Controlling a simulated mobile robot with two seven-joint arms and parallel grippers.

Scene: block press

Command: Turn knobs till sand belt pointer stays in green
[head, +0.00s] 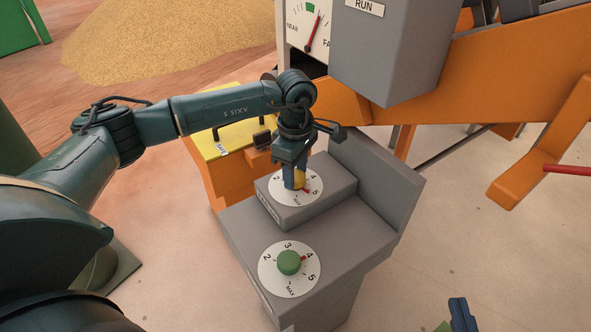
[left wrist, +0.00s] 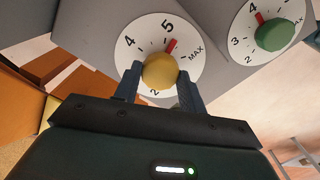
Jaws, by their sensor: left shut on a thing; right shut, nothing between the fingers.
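My left gripper (head: 294,180) is shut on the yellow knob (left wrist: 160,71) of the raised dial, with one finger on each side in the left wrist view. That knob's red mark (left wrist: 171,46) points near 5, slightly toward MAX. The green knob (head: 289,262) on the lower dial is untouched; its red mark (head: 303,259) points near 4. The gauge (head: 296,32) at the top has NEAR and FAR labels. Its red pointer (head: 314,30) leans right, with its tip at the right edge of the green band (head: 311,8). My right gripper (head: 462,315), partly cut off at the bottom right, is shut and empty.
The dials sit on a stepped grey console (head: 355,235) with a raised back panel. A grey RUN box (head: 385,55) and an orange conveyor frame (head: 480,75) stand behind. A sand pile (head: 165,40) lies at upper left. The floor right of the console is clear.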

